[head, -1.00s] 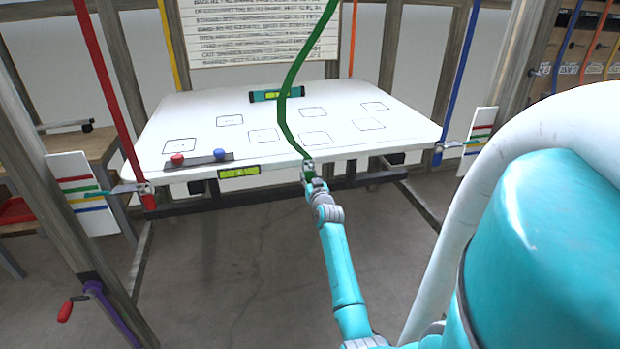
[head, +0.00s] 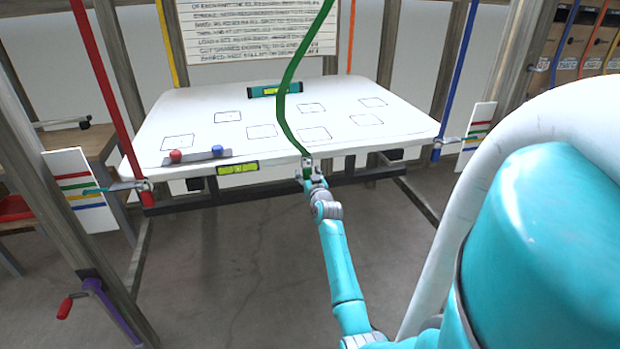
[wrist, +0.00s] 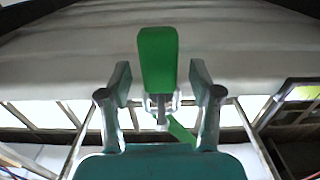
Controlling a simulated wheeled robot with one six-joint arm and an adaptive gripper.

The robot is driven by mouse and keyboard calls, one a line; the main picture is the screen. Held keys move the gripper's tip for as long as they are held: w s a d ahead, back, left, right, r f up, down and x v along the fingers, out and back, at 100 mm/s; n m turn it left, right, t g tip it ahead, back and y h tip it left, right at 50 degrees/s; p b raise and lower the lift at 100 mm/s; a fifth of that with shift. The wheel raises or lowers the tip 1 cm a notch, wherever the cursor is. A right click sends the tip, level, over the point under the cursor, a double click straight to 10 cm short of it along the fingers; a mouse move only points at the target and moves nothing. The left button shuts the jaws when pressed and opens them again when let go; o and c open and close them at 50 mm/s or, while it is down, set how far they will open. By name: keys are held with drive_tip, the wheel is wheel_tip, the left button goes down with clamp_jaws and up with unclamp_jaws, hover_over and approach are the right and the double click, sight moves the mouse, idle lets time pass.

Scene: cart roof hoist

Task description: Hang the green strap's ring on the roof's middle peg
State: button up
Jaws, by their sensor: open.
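The green strap (head: 283,100) comes down from above in a slack curve over the white roof (head: 385,107) to the middle of its front edge. My gripper (head: 308,168) is at that edge, at the strap's lower end. In the wrist view my gripper (wrist: 160,98) is open, one finger on each side of a small metal part (wrist: 160,107). A green piece (wrist: 158,60) stands upright between the fingers, with gaps on both sides. A green strip also shows lower down. The ring and the middle peg are too small to tell apart, so I cannot tell whether the ring is on.
A red strap (head: 104,85) runs to the roof's left corner and a blue strap (head: 457,75) to its right corner. A level vial (head: 238,168) sits on the front edge. Striped boards (head: 75,187) stand beside the corners. The floor in front is clear.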

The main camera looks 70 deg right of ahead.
drive_tip(key=v, duration=1.2)
drive_tip(key=w+a+f+n+t+y, duration=0.15)
drive_tip(key=a+f, duration=0.25)
drive_tip(key=a, duration=0.4)
drive_tip(key=w+a+f+y, duration=0.15)
drive_tip(key=a+f, duration=0.25)
drive_tip(key=a, duration=0.4)
drive_tip(key=s+a+f+n+t+y, duration=0.1)
drive_tip(key=a+f+y, duration=0.1)
drive_tip(key=a, duration=0.9)
drive_tip(key=s+a+f+n+t+y, duration=0.1)
drive_tip(key=a+f+n, duration=0.1)
drive_tip(key=a, duration=0.8)
drive_tip(key=s+a+r+n+t+y, duration=0.1)
drive_tip(key=s+a+y, duration=0.1)
drive_tip(key=s+a, duration=0.4)
drive_tip(key=s+a+n+y, duration=0.2)
drive_tip(key=s+a, duration=0.2)
drive_tip(key=a, duration=0.5)
drive_tip(key=s+a+r+n+y, duration=0.3)
drive_tip(key=s+a+r+y, duration=0.2)
drive_tip(key=s, duration=0.6)
wheel_tip(320, 180, up, 3)
drive_tip(key=a, duration=0.2)
drive_tip(key=shift+s+a+f+n, duration=0.2)
drive_tip(key=shift+a+n, duration=0.15)
drive_tip(key=shift+a, duration=0.05)
